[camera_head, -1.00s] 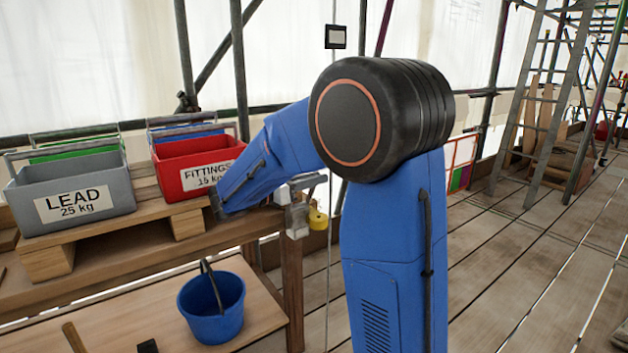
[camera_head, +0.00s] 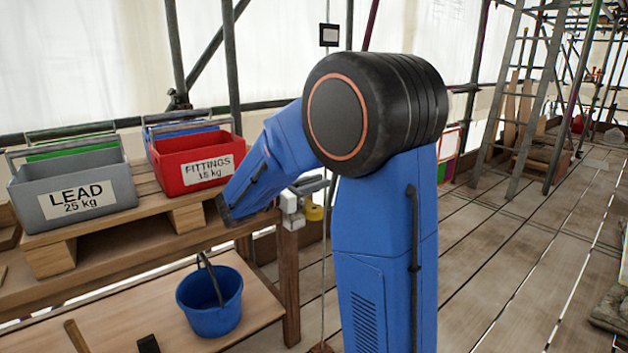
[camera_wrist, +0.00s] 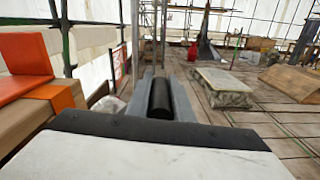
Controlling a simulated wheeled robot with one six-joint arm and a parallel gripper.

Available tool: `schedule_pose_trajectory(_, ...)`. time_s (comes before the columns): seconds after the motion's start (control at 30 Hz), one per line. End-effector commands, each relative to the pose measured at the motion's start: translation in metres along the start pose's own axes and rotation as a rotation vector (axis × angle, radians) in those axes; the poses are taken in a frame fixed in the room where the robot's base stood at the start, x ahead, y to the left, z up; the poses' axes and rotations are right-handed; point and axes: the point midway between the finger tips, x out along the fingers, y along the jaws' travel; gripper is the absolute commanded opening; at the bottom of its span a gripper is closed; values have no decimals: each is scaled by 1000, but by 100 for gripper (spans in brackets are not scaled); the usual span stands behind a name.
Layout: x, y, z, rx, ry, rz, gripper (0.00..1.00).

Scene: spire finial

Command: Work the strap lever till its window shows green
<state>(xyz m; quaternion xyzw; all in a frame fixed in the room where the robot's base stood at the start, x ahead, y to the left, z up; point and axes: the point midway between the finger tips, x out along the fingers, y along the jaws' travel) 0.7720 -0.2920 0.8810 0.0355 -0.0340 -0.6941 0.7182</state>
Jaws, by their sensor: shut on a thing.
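My gripper (camera_wrist: 159,76) shows in the wrist view as two grey fingers beyond a white and black housing. A dark cylinder (camera_wrist: 160,99), apparently the grip of the strap lever, lies between the fingers, and they are shut on it. In the head view my gripper (camera_head: 308,184) is small, beside the bench corner and partly hidden by my blue forearm. A yellow round part (camera_head: 314,212) sits just below it; I cannot tell whether it belongs to the lever. I cannot make out the lever's window or its colour.
A grey LEAD crate (camera_head: 120,190) and a red FITTINGS crate (camera_head: 172,172) stand on the bench, left of my forearm. A blue bucket (camera_head: 208,306) stands on the lower shelf. A ladder (camera_head: 535,110) stands at the right. Plank floor (camera_head: 500,260) is open there.

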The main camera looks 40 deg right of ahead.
Motion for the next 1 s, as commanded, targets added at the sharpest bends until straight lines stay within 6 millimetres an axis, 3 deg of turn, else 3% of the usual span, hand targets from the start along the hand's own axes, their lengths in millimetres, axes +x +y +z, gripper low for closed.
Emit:
schedule_pose_trajectory(0.17, 0, 0, 0, -1, 0, 0, 0)
schedule_pose_trajectory(0.2, 0, 0, 0, -1, 0, 0, 25)
schedule_pose_trajectory(0.27, 0, 0, 0, -1, 0, 0, 39)
schedule_pose_trajectory(0.67, -5, 1, 0, -1, 0, 2, 39)
schedule_pose_trajectory(1.0, -51, 1, 0, -1, 1, 4, 39)
